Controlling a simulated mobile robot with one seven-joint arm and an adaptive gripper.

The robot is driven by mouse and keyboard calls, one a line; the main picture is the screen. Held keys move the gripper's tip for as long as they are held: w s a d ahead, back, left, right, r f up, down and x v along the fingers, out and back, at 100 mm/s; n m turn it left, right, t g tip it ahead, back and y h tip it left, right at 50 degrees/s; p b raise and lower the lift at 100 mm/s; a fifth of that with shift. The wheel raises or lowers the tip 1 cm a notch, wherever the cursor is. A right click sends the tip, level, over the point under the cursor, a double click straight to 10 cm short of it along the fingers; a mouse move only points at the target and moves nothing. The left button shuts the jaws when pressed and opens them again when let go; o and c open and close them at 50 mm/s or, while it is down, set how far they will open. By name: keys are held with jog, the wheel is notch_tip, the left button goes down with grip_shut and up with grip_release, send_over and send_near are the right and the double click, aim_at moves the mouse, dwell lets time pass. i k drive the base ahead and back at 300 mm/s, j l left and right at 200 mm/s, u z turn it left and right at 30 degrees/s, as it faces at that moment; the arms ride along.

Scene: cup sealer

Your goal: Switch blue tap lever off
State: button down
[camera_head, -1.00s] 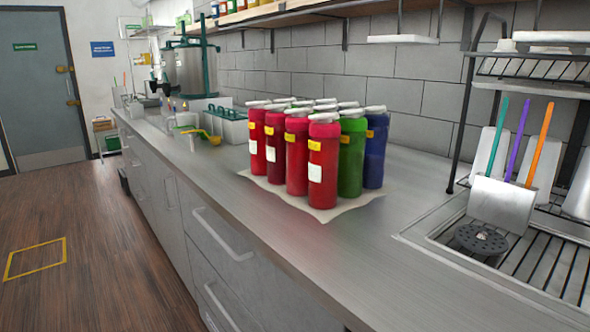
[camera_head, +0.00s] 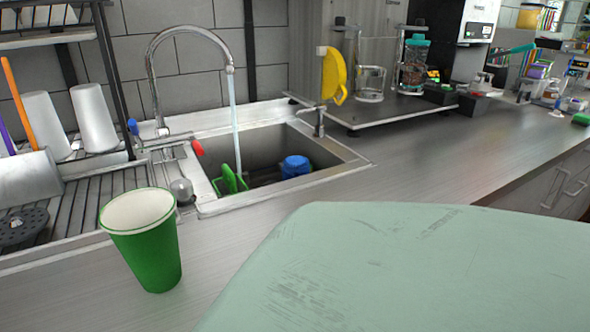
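The blue tap lever (camera_head: 133,127) stands at the left of the tap base, behind the sink's left side, and tilts upward. The red tap lever (camera_head: 197,147) is to the right of it, nearer the basin. The chrome tap (camera_head: 190,30) arches over the sink, and a stream of water (camera_head: 235,125) runs from its spout into the basin. My gripper is not in view, so its place relative to the lever cannot be seen.
A green paper cup (camera_head: 150,250) stands upright on the counter (camera_head: 430,150) in front of the sink (camera_head: 215,208). A drying rack with cups is left. Green and blue (camera_head: 295,166) items lie in the basin. Part of my own body hides the lower right.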

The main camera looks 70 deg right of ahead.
aim_at(141, 145)
jog(key=z, duration=1.35)
jog(key=l+u, duration=0.45)
jog(key=l, duration=0.5)
